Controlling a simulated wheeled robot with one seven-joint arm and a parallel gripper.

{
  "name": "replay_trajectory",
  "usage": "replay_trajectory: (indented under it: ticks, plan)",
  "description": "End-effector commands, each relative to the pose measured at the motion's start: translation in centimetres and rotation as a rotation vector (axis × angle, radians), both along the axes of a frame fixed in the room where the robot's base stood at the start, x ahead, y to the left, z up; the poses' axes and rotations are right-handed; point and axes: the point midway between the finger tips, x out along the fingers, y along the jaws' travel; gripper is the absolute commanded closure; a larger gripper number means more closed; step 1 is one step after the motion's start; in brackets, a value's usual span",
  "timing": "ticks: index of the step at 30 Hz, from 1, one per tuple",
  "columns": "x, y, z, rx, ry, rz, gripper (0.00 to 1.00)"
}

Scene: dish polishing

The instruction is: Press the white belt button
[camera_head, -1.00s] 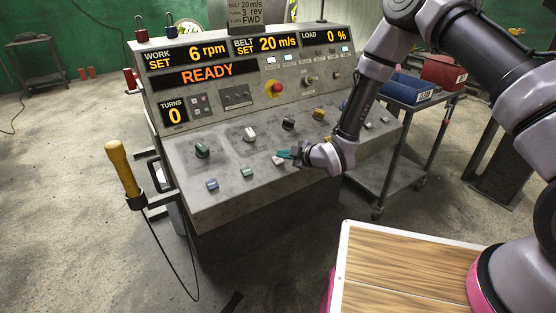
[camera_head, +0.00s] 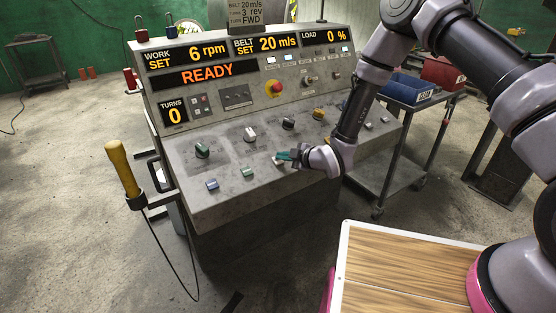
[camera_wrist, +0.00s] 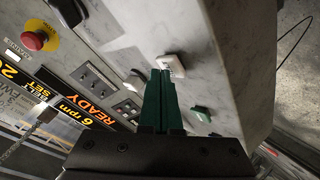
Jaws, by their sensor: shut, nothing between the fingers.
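The white button (camera_head: 278,161) sits near the front edge of the sloping console panel (camera_head: 225,165), in a row with a green button (camera_head: 247,172) and a blue button (camera_head: 212,184). My gripper (camera_head: 284,155) has teal fingers that are shut and empty, with their tips right at the white button. In the wrist view the closed fingertips (camera_wrist: 160,72) end beside the lower left edge of the white button (camera_wrist: 173,63), whose top shows. I cannot tell whether they touch it. The green button (camera_wrist: 201,114) is to their right.
Several knobs, including a green one (camera_head: 202,150) and a white one (camera_head: 250,134), stand behind the button row. A red emergency stop (camera_head: 276,87) is on the upright panel, whose display (camera_head: 207,73) reads READY. A cart (camera_head: 390,172) with blue and red bins is right of the console.

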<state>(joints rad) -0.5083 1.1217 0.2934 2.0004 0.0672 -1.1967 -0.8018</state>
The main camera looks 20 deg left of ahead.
Motion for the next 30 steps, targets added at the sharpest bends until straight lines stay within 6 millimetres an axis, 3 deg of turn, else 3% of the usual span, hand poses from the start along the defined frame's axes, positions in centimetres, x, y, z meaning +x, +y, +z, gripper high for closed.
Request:
replay_trajectory:
  ticks: [19, 30]
  plan:
    - [0.1, 0.1, -0.3, 0.000, 0.000, 0.000, 1.00]
    - [-0.2, -0.4, 1.2, -0.001, 0.000, -0.001, 1.00]
